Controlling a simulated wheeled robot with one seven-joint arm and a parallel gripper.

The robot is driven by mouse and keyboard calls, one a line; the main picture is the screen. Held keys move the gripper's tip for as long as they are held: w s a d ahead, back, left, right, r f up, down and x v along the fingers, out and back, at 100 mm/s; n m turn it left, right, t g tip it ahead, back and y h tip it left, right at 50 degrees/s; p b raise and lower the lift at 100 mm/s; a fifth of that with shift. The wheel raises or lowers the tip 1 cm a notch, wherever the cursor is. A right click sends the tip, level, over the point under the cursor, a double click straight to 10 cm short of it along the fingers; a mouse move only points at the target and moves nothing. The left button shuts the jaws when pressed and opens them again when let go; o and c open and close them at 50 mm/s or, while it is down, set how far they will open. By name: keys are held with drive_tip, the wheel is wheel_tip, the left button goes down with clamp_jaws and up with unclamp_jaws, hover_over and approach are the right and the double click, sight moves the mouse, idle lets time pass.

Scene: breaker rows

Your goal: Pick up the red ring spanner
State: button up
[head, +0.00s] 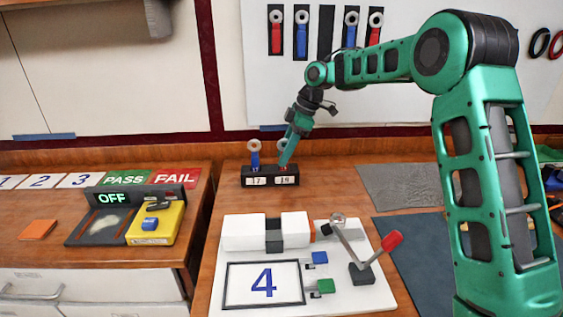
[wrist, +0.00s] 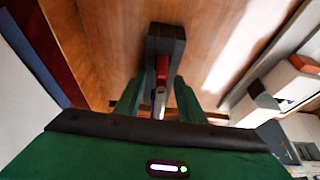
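A red spanner with a grey ring end stands in the right slot of a small black rack (head: 258,180), above the label 19. In the head view my gripper (head: 285,160) covers most of it, and only a bit of red and the ring's edge show. In the wrist view the red spanner (wrist: 161,70) lies between my two fingers, with its grey end toward the palm. My gripper (wrist: 157,92) is open, with a gap on both sides of the spanner. The rack (wrist: 165,40) is just beyond the fingertips.
A blue ring spanner (head: 254,155) stands in the rack's left slot, label 17. Several red and blue spanners hang on the wall board (head: 275,90). A white fixture (head: 340,295) with a red-handled lever stands in front. A grey mat (head: 400,188) lies to the right.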

drive_tip(key=shift+a+f, duration=0.1)
drive_tip(key=shift+f, duration=0.1)
drive_tip(key=shift+c, duration=0.2)
clamp_jaws()
drive_tip(key=shift+r, duration=0.1)
